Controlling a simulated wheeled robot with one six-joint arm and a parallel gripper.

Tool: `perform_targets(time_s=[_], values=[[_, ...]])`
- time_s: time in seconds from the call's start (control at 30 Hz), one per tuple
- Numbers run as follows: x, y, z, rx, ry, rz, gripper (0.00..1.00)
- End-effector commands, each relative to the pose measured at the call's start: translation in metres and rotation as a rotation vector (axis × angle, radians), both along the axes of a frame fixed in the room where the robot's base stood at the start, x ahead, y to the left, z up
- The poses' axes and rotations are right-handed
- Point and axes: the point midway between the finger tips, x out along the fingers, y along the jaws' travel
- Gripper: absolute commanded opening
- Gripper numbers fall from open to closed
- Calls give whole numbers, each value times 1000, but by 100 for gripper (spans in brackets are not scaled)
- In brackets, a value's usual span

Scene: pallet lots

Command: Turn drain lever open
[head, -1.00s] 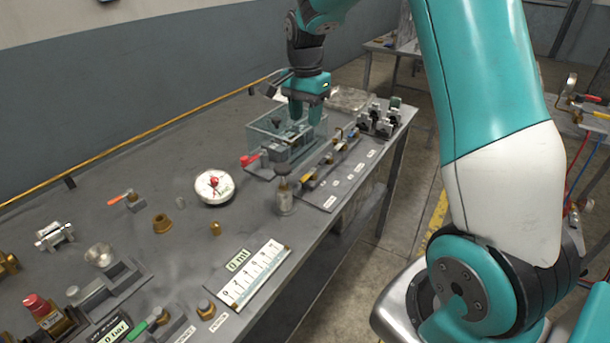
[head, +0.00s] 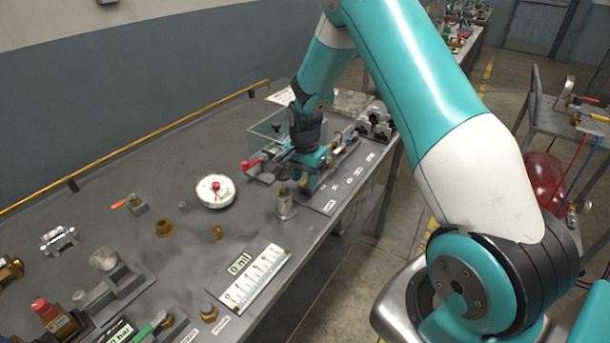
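My gripper (head: 304,172) is low over the bench beside the clear tank, at the near left end of a dark strip (head: 329,203) that carries valves and small labels. The arm's wrist hides its fingers and what lies under them, so I cannot tell whether they are open or touching anything. I cannot read which lever is the drain lever. A red-handled lever (head: 250,165) sticks out at the tank's near left corner, left of my gripper.
The clear tank (head: 262,131) stands behind my gripper. A round white gauge (head: 215,191) lies to the left. Black clamps (head: 377,122) stand at the far right end.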

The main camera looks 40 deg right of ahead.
Motion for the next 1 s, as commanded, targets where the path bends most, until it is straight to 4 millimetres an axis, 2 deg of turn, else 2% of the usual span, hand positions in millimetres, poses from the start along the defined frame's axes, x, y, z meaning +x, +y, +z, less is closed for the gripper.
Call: perform_targets(time_s=[0.2, 0.37, 0.4, 0.77, 1.0], values=[[0, 0, 0, 0, 0, 0, 40], [0, 0, 0, 0, 0, 0, 3], [0, 0, 0, 0, 0, 0, 0], [-2, -1, 0, 0, 0, 38, 0], [-6, -3, 0, 0, -1, 175, 0]])
